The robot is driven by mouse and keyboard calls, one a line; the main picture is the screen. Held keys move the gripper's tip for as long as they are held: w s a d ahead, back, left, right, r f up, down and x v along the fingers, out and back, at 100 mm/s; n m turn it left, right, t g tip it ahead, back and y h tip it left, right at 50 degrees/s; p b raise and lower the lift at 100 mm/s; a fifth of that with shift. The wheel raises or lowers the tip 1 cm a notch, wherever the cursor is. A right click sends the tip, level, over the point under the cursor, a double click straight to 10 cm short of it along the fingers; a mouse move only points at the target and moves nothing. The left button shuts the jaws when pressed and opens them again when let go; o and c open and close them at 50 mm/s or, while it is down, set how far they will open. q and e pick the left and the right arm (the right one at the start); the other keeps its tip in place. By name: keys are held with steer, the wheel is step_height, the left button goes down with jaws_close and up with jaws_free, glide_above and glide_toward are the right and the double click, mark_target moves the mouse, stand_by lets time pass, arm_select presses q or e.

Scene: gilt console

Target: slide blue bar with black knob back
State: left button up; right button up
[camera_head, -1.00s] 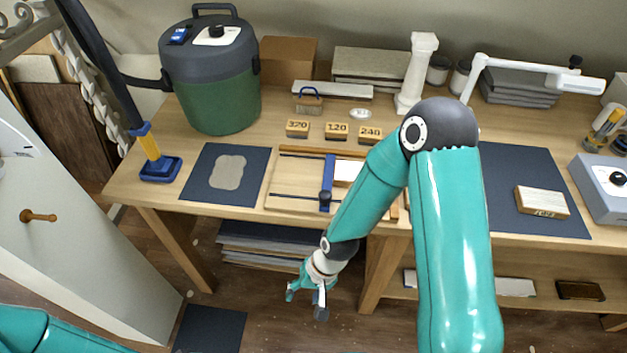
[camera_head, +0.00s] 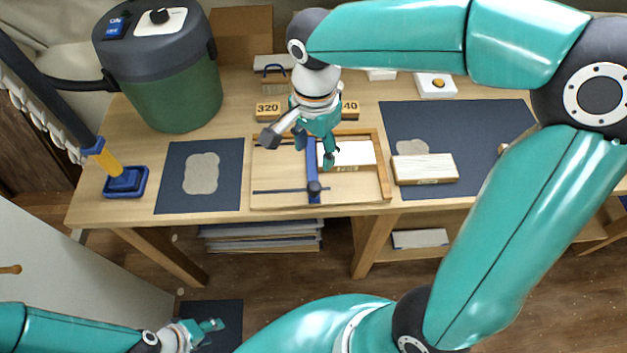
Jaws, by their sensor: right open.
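The blue bar (camera_head: 313,172) lies front to back across the inside of a shallow wooden tray (camera_head: 384,178). Its black knob (camera_head: 314,187) is near the bar's front end. A pale block (camera_head: 357,153) lies just right of the bar, in the tray's back half. My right gripper (camera_head: 316,148) points down over the back part of the bar, its fingers spread and empty. It hides the bar's far end, and I cannot tell whether it touches the bar or block. My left gripper (camera_head: 207,331) is low in front of the table, far from the tray, its jaws unclear.
A dark mat (camera_head: 172,185) lies left of the tray; another (camera_head: 470,120) lies right, with a wooden block (camera_head: 425,168) at its front left. Number blocks, one marked 320 (camera_head: 268,110), stand behind the tray. A green canister (camera_head: 175,95) stands at back left.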

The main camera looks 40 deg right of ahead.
mark_target(314, 186)
step_height(314, 186, down, 13)
steer(key=shift+r, duration=0.1)
stand_by(0.3)
jaws_close()
